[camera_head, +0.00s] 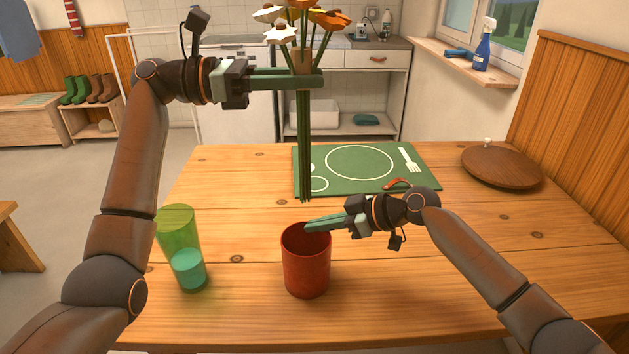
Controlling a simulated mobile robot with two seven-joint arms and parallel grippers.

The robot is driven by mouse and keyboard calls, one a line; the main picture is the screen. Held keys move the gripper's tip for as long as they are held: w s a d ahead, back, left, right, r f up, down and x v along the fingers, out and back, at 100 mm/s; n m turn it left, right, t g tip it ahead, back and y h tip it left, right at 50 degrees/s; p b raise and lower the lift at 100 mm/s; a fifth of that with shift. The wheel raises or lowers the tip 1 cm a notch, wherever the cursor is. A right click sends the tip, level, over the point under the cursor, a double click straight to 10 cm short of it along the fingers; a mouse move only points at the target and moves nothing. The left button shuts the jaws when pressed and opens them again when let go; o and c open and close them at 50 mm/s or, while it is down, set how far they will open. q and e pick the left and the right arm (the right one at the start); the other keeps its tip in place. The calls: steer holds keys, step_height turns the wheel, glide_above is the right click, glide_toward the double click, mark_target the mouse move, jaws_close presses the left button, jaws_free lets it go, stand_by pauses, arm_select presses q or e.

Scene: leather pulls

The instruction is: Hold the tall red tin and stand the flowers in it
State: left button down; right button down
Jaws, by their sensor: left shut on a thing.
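The red tin (306,268) stands upright on the wooden table, its open mouth facing up. The bunch of flowers (304,140), with orange and white blooms and long green stems, hangs upright above the tin. My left gripper (308,80) is shut on the flowers just below the blooms. The stem ends show above and behind the tin's mouth, apart from it. My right gripper (318,226) is at the tin's far right rim, its fingertips overlapping the mouth. I cannot tell whether its fingers are closed on the rim.
A green glass (178,232) with teal contents stands left of the tin. A green placemat (425,180) with a fork print lies behind. A round wooden lid or board (502,167) lies at the right. The table (455,300) is clear at front right.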

mark_target(304, 202)
steer(key=shift+f, duration=0.15)
arm_select(q)
steer(key=f+n+t, duration=0.2)
steer(key=f+t, duration=0.1)
steer(key=d+f+n+t, duration=0.1)
steer(key=t, duration=0.1)
steer(key=shift+w+f+y, duration=0.2)
steer(key=shift+w+y, duration=0.15)
steer(key=shift+y, duration=0.05)
steer(key=n+t, duration=0.2)
steer(key=shift+s+a+f+t+y, duration=0.2)
steer(key=shift+f+t+y, duration=0.1)
steer(key=shift+y, duration=0.1)
steer(key=shift+s+a+n+t+y, duration=0.25)
steer(key=shift+n+t+y, duration=0.2)
steer(key=shift+t, duration=0.25)
steer(key=shift+f, duration=8.55)
steer(key=shift+c, duration=2.4)
jaws_free()
steer(key=shift+a, duration=0.1)
